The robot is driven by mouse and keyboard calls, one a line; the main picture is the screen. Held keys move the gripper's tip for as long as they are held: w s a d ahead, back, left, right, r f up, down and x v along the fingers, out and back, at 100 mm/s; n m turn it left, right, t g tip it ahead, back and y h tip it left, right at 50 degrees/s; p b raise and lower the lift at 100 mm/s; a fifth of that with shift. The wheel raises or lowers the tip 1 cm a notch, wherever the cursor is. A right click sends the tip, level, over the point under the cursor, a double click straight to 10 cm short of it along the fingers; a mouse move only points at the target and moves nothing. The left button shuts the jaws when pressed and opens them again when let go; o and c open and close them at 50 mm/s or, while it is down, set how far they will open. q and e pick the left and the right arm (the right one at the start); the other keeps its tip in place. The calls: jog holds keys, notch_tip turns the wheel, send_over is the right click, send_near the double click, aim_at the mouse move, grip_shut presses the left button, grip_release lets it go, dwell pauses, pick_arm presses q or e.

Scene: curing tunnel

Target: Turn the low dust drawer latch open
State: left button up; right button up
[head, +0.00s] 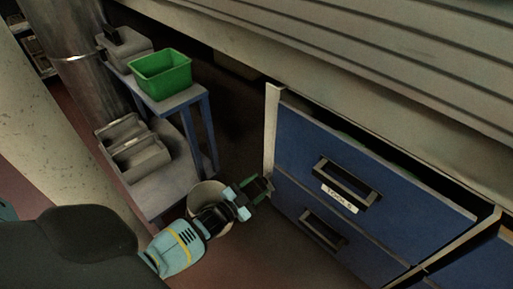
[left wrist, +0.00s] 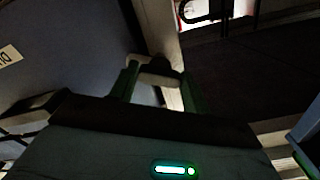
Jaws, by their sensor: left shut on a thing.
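My left gripper (head: 262,188) reaches in from the lower left to the left edge of the blue drawer unit. In the left wrist view its two green fingers (left wrist: 160,88) are closed around a pale, small latch (left wrist: 156,77) beside a pale upright post. The latch itself is hidden behind the fingers in the head view. The lower blue drawer (head: 291,204) has a dark recessed handle (head: 323,229). Part of a white label (left wrist: 8,56) shows at the left of the wrist view. My right gripper is not in view.
The upper blue drawer (head: 300,137) has a handle and white label (head: 340,198). A pale bucket (head: 203,192) stands behind my left gripper. A blue-legged cart (head: 206,135) holds a green bin (head: 162,74) and grey trays (head: 140,157). Dark floor lies between cart and drawers.

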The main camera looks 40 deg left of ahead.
pick_arm(q)
jog(key=m+b, duration=0.1)
jog(key=m, duration=0.5)
jog(key=shift+r+b, duration=0.1)
jog(key=shift+b, duration=0.25)
jog(key=m+b, duration=0.1)
jog(key=m, duration=0.5)
dwell(0.4)
jog(key=o, duration=1)
jog(key=s+a+p, duration=0.1)
jog(key=s+p, duration=0.1)
jog(key=s, duration=0.5)
jog(key=shift+s+p, duration=0.35)
